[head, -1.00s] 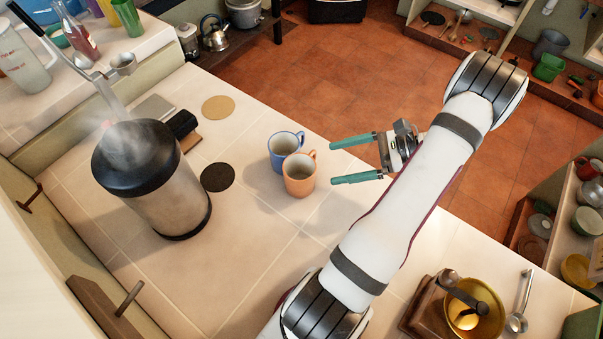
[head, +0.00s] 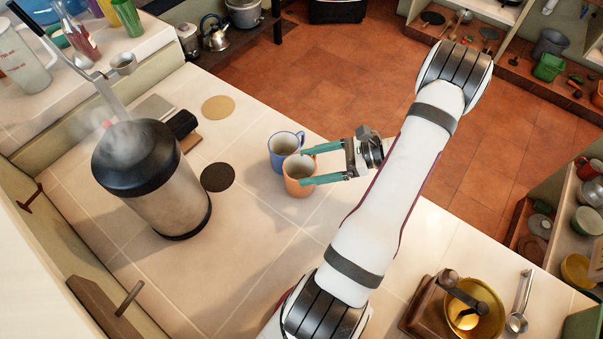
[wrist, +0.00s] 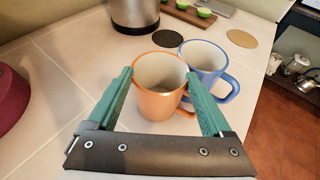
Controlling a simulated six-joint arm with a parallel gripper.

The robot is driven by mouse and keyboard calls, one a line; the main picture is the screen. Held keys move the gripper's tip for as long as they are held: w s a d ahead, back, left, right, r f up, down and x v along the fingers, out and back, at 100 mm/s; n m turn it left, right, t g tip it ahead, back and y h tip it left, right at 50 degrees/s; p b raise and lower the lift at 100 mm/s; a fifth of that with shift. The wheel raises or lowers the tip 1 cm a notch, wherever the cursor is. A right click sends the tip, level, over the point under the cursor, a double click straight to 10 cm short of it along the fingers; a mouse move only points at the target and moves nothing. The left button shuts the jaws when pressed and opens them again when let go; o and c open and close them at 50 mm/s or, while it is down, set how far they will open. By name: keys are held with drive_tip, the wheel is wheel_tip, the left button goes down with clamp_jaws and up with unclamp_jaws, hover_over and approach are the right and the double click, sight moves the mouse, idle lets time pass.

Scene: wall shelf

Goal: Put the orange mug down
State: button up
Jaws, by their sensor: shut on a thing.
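The orange mug (head: 292,187) stands upright on the tiled counter (head: 262,240), apparently resting on it. It is empty and also shows in the wrist view (wrist: 158,103). My gripper (head: 302,167) has its two green fingers on either side of the orange mug and is shut on it. In the wrist view my gripper (wrist: 160,76) has one finger at the mug's left rim and the other at its right side, partly covering the handle. A blue mug (head: 279,158) stands right behind the orange mug, very close or touching; I cannot tell which.
A dark round coaster (head: 217,177) lies left of the mugs, and a tan one (head: 218,107) lies farther back. A large steel canister (head: 160,195) with a black lid stands left. A brass grinder (head: 462,300) is at the front right. The counter before the mugs is clear.

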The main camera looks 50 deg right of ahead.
clamp_jaws()
drive_tip(key=w+r+v, duration=0.1)
drive_tip(key=r+v, duration=0.1)
drive_tip(key=v, duration=1.4)
drive_tip(key=w+a+r+m, duration=0.1)
drive_tip(key=w+a, duration=0.5)
drive_tip(key=w, duration=0.4)
drive_tip(key=w+a+r, duration=0.2)
drive_tip(key=w+a, duration=0.4)
drive_tip(key=w, duration=0.4)
drive_tip(key=shift+t+h, duration=0.4)
drive_tip(key=shift+h, duration=0.2)
drive_tip(key=shift+w+a+f, duration=1.4)
drive_tip(key=shift+w+f, duration=0.15)
drive_tip(key=shift+f, duration=0.3)
drive_tip(key=shift+w+a+f, duration=1.35)
drive_tip(key=shift+w+f, duration=0.15)
drive_tip(key=shift+f, duration=0.35)
drive_tip(key=shift+w+a+f, duration=1.4)
drive_tip(key=shift+w+f, duration=0.15)
drive_tip(key=shift+f, duration=0.35)
